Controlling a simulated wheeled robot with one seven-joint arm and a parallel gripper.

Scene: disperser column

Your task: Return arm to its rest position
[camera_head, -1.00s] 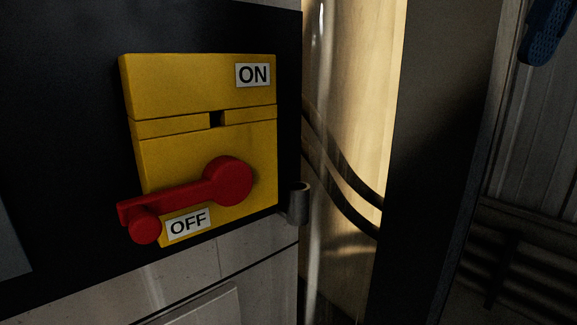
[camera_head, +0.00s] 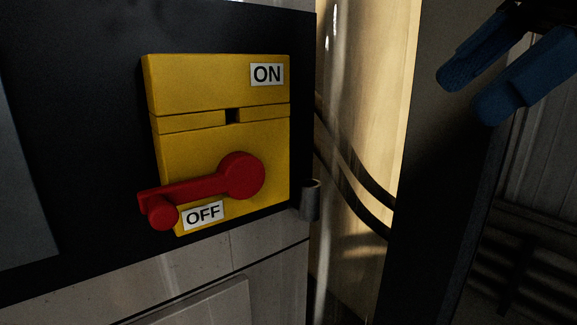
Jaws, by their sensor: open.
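My gripper (camera_head: 481,98) shows at the top right, with two blue fingers pointing down and to the left. The fingers are apart with nothing between them. The gripper is in front of a dark upright panel and well to the right of the switch. A yellow switch box (camera_head: 187,93) is mounted on a dark panel at the centre left. Its red lever (camera_head: 207,184) points left and slightly down, its knob end beside the OFF label (camera_head: 203,214). The ON label (camera_head: 267,74) is at the box's upper right. The rest of my arm is mostly out of frame.
A dark upright panel (camera_head: 436,200) stands right of the box. Between them is a lit, pale curved surface (camera_head: 368,100) with dark bands. A short grey cylinder (camera_head: 311,200) sticks out at the box's lower right. Ribbed wall shows at far right.

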